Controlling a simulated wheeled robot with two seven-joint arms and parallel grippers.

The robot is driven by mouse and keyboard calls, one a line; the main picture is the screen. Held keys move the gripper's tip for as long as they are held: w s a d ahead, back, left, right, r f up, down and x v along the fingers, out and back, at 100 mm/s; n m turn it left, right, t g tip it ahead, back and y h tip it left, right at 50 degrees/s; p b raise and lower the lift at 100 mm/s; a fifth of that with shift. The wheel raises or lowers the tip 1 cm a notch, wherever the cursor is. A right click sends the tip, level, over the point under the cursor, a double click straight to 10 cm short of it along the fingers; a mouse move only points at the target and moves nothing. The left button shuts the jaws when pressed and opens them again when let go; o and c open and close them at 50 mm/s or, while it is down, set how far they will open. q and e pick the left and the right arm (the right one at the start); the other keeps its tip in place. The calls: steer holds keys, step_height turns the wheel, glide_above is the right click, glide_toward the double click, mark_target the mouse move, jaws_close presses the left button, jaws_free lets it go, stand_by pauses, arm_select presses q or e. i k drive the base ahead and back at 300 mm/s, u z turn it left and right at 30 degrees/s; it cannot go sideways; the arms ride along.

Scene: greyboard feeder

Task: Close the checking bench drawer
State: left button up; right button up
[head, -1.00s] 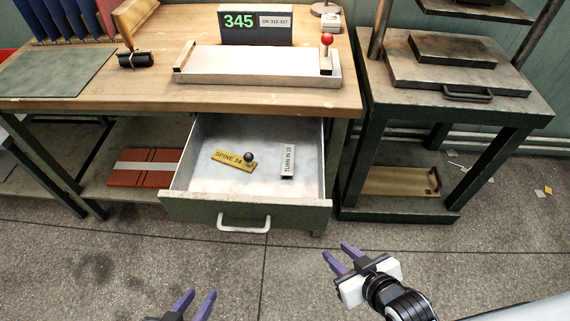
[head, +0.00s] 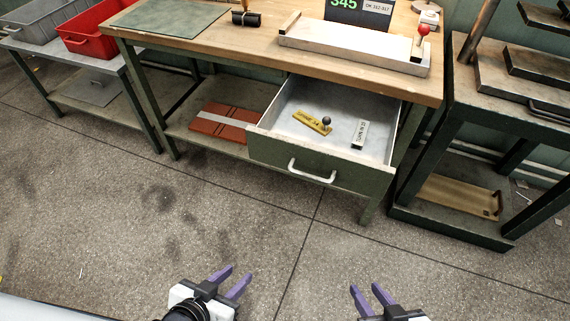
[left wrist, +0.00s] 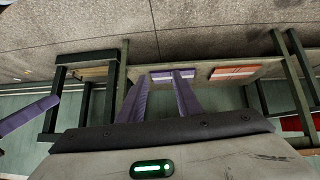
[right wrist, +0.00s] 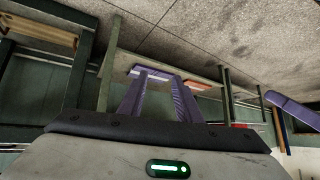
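The bench drawer (head: 320,160) stands pulled out toward me under the right part of the wooden checking bench (head: 270,48). Its green front carries a white bar handle (head: 311,172). Inside lie a yellow tag marked SPINE with a dark knob (head: 312,122) and a small white labelled block (head: 360,133). My left gripper (head: 229,281) is open and empty over the floor, in front of the drawer and apart from it. My right gripper (head: 371,294) is open and empty, also in front of the drawer and apart from it.
A dark press stand (head: 445,140) is close on the drawer's right. A red-brown board (head: 222,122) lies on the bench's lower shelf. A red bin (head: 92,30) stands on a side table at left. The floor (head: 150,215) before the drawer is clear.

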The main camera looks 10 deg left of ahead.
mark_target(279, 140)
steer(key=u, duration=0.05)
steer(key=i, duration=0.5)
steer(key=z, duration=1.65)
steer(key=k, duration=1.5)
steer(key=u, duration=1.05)
steer(key=i, duration=0.5)
steer(key=u, duration=0.05)
